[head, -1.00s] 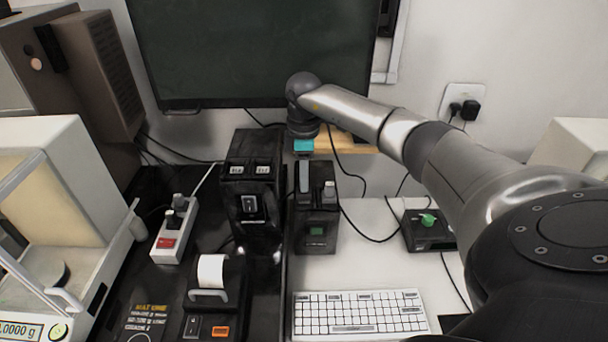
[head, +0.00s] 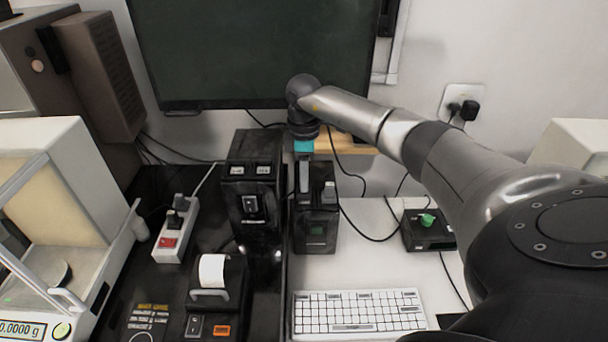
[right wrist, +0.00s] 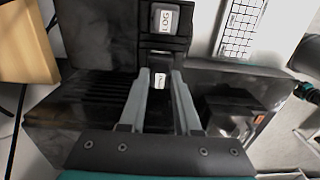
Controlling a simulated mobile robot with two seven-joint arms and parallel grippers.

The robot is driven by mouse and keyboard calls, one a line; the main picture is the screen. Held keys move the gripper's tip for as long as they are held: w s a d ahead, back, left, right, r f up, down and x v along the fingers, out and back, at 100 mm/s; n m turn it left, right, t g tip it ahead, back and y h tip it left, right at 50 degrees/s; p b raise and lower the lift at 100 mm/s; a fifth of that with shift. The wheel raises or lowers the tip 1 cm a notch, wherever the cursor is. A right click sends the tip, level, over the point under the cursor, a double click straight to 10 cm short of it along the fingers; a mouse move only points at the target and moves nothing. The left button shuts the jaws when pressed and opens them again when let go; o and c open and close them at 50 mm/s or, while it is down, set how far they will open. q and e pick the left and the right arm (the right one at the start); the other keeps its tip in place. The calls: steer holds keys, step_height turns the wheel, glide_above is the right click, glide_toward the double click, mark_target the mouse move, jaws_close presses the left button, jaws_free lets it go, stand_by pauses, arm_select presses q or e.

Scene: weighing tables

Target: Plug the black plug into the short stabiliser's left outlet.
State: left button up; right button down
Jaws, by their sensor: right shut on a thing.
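The short stabiliser (head: 316,232) is a black box right of the taller black stabiliser (head: 250,180). My right gripper (head: 304,188) points down over the left part of its top. The gripper is shut on a small dark plug with a pale label (right wrist: 160,79), seen between the fingers in the right wrist view. The head view hides this plug, and I cannot tell how deep it sits in the left outlet. A grey plug (head: 328,192) stands at the right outlet. My left gripper is not in view.
A power strip (head: 174,238) with plugs stands left of the tall stabiliser. A printer (head: 212,300) is in front, a white keyboard (head: 358,312) at front right. A black box with a green knob (head: 428,230) stands right. Cables run behind and beside the stabilisers.

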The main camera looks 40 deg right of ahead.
steer(key=shift+f, duration=0.75)
stand_by(0.8)
jaws_free()
stand_by(0.6)
steer(key=shift+r, duration=0.15)
steer(key=shift+r+p, duration=3.55)
steer(key=shift+r, duration=0.1)
